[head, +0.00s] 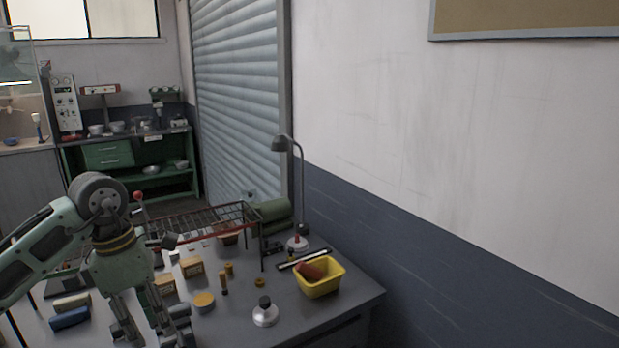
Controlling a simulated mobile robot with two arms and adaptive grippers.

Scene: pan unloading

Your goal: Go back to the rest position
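My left gripper (152,333) hangs fingers-down over the front left part of the grey table (345,300). Its two fingers are spread apart, and I see nothing held between them. The lower tips are close to the picture's bottom edge. My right gripper is not in view. No pan can be made out clearly. A yellow bin (322,289) stands at the table's right side with a reddish-brown object (312,270) in it.
A wire rack (200,222) stands at the table's back, with a lamp (299,200) to its right. A silver-based weight (265,316), a yellow disc (204,300), small boxes (192,267) and a blue item (69,318) lie around my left gripper. The front right corner is clear.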

